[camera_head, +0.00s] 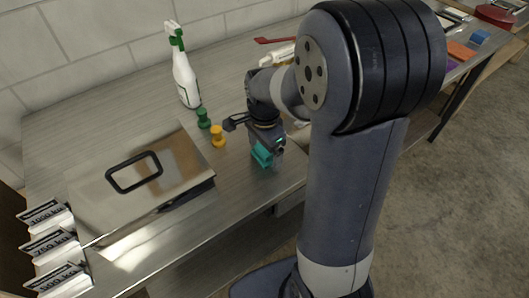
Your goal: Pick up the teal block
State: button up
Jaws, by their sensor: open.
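A teal block (262,155) lies on the metal table near its front edge, in the middle of the head view. My gripper (268,147) is right at the block, reaching down over it from above. The jaws are open, and part of the block shows below and beside them. The gripper and wrist hide some of the block, and I cannot tell whether the fingers touch it.
A green peg (203,118) and a yellow peg (218,136) stand just left of my gripper. A white spray bottle (186,80) stands behind them. A metal case (140,183) with a black handle lies left, near weight signs (52,245). A red tool (275,40) lies at the back.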

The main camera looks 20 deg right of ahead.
jog(key=shift+c, duration=0.2)
jog(key=c, duration=1)
jog(key=shift+r, duration=0.15)
jog(key=shift+c, duration=0.2)
notch_tip(320, 180, up, 10)
jog(key=shift+f, duration=0.1)
jog(key=o, duration=0.4)
jog(key=shift+c, duration=1.4)
